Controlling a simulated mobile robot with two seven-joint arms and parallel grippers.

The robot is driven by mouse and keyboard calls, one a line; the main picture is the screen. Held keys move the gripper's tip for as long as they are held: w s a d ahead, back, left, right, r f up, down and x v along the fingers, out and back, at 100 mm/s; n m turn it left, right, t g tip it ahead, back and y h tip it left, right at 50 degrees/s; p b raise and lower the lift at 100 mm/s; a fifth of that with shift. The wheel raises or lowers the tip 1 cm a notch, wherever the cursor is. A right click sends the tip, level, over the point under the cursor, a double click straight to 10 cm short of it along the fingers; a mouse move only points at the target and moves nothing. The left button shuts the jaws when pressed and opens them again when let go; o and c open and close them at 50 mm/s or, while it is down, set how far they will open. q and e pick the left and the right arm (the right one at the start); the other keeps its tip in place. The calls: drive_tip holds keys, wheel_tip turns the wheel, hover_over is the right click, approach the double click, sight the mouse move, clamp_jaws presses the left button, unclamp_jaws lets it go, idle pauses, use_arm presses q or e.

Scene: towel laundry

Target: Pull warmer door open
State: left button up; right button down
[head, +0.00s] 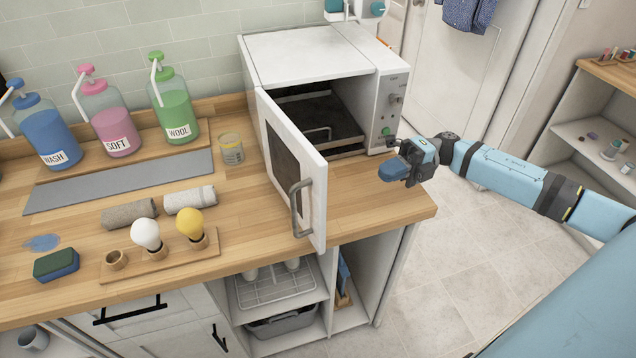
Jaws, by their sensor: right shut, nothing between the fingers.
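The white warmer (310,55) stands at the back right of the wooden counter. Its door (316,172) is hinged on the left and stands wide open, swung out over the counter toward the front edge. A grey bar handle (296,208) is on the door's outer face. Inside the warmer a dark tray (315,118) with a wire handle shows. My right gripper (388,172) is shut and empty, right of the open door and in front of the control panel (389,108), apart from the handle. My left gripper is not in view.
Two rolled towels (190,198), a bulb holder board (190,258), a sponge (56,265) and a jar (231,149) lie left of the door. Bottles (174,105) stand at the back. The counter (385,203) right of the door is clear.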

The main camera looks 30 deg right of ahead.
drive_tip(key=a+p, duration=0.4)
drive_tip(key=a, duration=1)
drive_tip(key=shift+w, duration=0.2)
drive_tip(key=shift+r, duration=0.1)
